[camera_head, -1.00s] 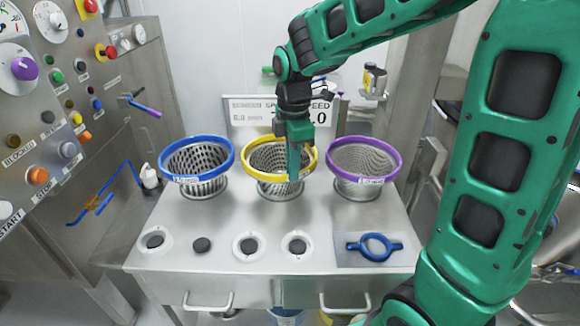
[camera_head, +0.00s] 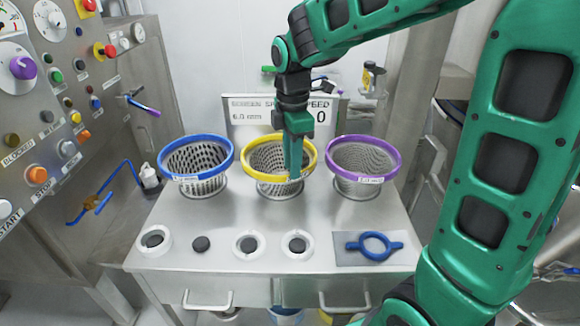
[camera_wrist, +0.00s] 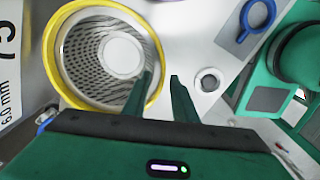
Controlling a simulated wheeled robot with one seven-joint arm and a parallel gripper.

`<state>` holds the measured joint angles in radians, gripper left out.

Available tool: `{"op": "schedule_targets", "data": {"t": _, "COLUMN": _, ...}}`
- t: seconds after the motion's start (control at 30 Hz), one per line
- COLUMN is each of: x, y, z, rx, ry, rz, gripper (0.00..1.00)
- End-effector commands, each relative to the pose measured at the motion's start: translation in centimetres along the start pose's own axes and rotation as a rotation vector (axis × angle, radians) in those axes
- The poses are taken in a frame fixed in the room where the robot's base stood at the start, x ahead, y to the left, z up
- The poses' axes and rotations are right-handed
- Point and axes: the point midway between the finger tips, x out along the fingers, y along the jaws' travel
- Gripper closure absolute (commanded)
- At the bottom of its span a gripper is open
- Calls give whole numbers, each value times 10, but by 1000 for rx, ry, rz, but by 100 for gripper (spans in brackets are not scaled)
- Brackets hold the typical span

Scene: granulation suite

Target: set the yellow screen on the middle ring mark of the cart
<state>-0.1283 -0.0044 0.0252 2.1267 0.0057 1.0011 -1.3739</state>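The yellow screen (camera_head: 247,165), a perforated metal basket with a yellow rim, stands upright on the cart (camera_head: 220,218) between two other screens. Any ring mark under it is hidden by its base. My gripper (camera_head: 292,172) points down at the screen's front right rim. In the wrist view, my gripper (camera_wrist: 161,76) is open, with one finger over the inside of the yellow screen (camera_wrist: 55,70) and the other outside its rim. The rim passes between the fingers; I see no finger closed on it.
A blue-rimmed screen (camera_head: 165,170) stands left and a purple-rimmed screen (camera_head: 397,165) right, both close to the yellow one. A display panel (camera_head: 250,112) stands behind.

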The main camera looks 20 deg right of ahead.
Motion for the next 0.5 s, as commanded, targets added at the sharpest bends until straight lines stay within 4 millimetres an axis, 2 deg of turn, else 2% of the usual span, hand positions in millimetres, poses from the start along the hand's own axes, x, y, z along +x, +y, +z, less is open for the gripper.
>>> {"op": "schedule_targets", "data": {"t": 0.3, "x": -60, "y": 1, "z": 0, "rx": 1, "ry": 1, "rz": 4, "gripper": 75}}
{"op": "schedule_targets", "data": {"t": 0.5, "x": -84, "y": 2, "z": 0, "rx": 1, "ry": 1, "rz": 2, "gripper": 75}}
